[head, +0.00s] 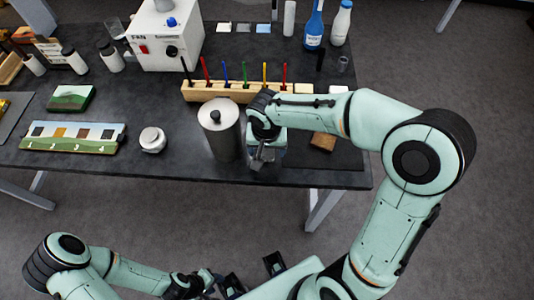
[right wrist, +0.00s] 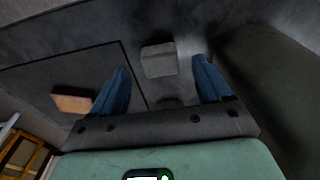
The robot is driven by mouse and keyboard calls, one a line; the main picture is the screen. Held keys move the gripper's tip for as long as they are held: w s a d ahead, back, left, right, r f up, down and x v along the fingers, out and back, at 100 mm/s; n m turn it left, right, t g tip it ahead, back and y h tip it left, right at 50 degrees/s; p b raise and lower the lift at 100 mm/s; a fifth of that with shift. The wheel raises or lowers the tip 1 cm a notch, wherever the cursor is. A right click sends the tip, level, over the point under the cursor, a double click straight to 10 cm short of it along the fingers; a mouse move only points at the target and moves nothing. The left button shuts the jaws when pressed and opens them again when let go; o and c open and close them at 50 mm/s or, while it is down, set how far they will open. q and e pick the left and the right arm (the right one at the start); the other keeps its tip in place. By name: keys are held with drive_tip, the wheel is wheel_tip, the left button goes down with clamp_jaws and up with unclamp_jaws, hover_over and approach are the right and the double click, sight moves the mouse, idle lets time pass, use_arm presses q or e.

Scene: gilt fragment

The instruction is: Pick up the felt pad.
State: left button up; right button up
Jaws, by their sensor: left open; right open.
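A small grey block that looks like the felt pad (right wrist: 159,60) lies on the dark table top. In the right wrist view it sits between and beyond the two blue fingertips, apart from both. In the head view my right gripper (head: 263,157) hides that spot. My right gripper is open and empty, and its fingers also show in the right wrist view (right wrist: 160,85). My left gripper (head: 212,281) is open, low in the head view, in front of the table and away from the pad.
A metal canister (head: 222,132) stands close to the left of my right gripper. A brown block (head: 322,142) lies on a dark mat to the right. A wooden rack (head: 205,92) with coloured pens stands behind. A small white jar (head: 152,140) stands further left.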

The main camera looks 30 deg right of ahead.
sight(267, 153)
drive_tip(key=f, duration=0.2)
drive_tip(key=shift+w+d+f, duration=0.1)
drive_tip(key=shift+w+f, duration=0.1)
drive_tip(key=shift+f, duration=0.15)
drive_tip(key=c, duration=1.2)
drive_tip(key=shift+r, duration=0.1)
use_arm(q)
drive_tip(key=w+r+p, duration=0.1)
drive_tip(key=r+p, duration=0.1)
drive_tip(key=r, duration=0.1)
drive_tip(key=shift+w, duration=0.4)
use_arm(e)
wheel_tip(267, 153, up, 20)
drive_tip(key=shift+o, duration=0.8)
